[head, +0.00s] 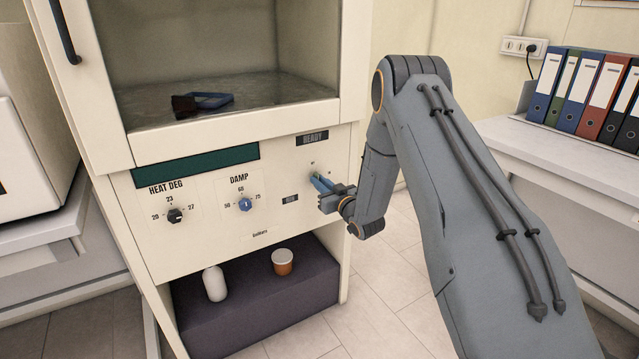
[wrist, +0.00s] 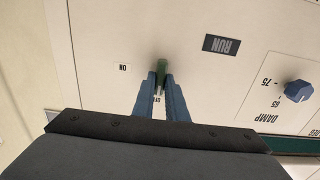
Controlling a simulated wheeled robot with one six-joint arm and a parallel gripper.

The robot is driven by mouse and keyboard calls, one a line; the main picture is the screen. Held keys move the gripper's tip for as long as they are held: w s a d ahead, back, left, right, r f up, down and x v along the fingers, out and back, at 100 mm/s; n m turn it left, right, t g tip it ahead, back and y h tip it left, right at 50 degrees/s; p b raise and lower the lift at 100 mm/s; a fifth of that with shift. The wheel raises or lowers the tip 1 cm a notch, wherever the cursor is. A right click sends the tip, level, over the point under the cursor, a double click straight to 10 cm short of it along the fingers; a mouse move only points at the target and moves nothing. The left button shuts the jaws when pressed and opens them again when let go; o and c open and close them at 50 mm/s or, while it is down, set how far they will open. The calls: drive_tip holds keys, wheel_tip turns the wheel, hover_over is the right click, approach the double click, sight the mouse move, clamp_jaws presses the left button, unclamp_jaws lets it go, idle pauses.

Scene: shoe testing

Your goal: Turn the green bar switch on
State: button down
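The green bar switch (wrist: 161,70) is on the cream front panel of the machine, and the wrist view shows it upside down. Its bar runs up and down in that view, in line with a partly hidden OFF label (wrist: 158,98). The ON label (wrist: 123,68) is off to the left side of it. My gripper (wrist: 161,76) has its two blue fingers close on either side of the bar, apparently closed on it. In the head view my gripper (head: 319,182) is at the panel's right side and hides most of the switch.
A READY label (head: 312,138) is above the switch. A blue DAMP knob (head: 246,204) and a black HEAT DEG knob (head: 175,215) are to its left. A RUN label (wrist: 222,45) is near the switch. A bottle (head: 215,284) and a cup (head: 282,262) stand on the shelf below.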

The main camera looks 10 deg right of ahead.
drive_tip(key=shift+m, duration=0.3)
drive_tip(key=shift+d+f+m+b, duration=0.1)
drive_tip(key=shift+m+b, duration=0.25)
drive_tip(key=shift+m, duration=2.5)
drive_tip(key=shift+d+f+m+b, duration=0.1)
drive_tip(key=shift+m+b, duration=0.2)
drive_tip(key=shift+m, duration=2.6)
drive_tip(key=shift+d+f+m+b, duration=0.1)
drive_tip(key=shift+m+b, duration=0.25)
drive_tip(key=shift+m, duration=2.5)
drive_tip(key=c, duration=1.8)
unclamp_jaws()
drive_tip(key=shift+o, duration=0.2)
